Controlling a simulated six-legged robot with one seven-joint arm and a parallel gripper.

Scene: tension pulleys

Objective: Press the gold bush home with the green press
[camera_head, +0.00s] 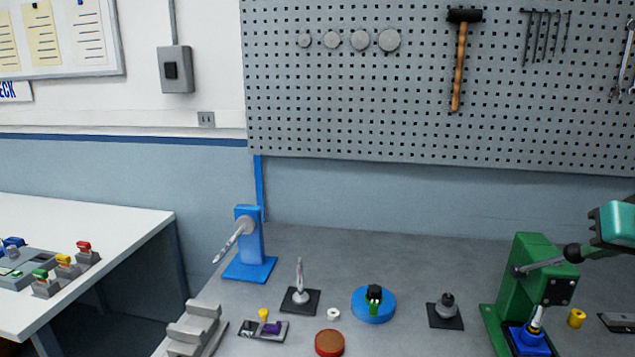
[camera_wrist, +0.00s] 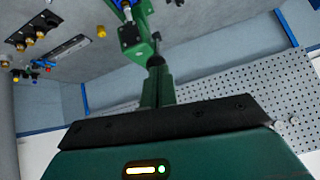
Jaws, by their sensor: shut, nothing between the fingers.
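The green press (camera_head: 533,267) stands at the right of the bench in the head view, and it also shows at the top of the wrist view (camera_wrist: 133,42). Its grey lever (camera_head: 540,265) points right, towards my gripper. My gripper (camera_head: 578,251) is shut and empty, with its tip at or very near the lever's end; I cannot tell if they touch. It also shows in the wrist view (camera_wrist: 156,62). A blue block (camera_head: 530,341) sits under the press, with a pale, pointed part above it. A gold bush (camera_head: 576,318) stands on the bench right of the press.
Left of the press are a dark-based grey post (camera_head: 446,314), a blue disc (camera_head: 373,305), a red-brown disc (camera_head: 329,343), a metal spindle (camera_head: 300,292) and a blue lever stand (camera_head: 250,250). A grey tray (camera_head: 618,322) lies at the right edge. A pegboard (camera_head: 400,100) hangs behind.

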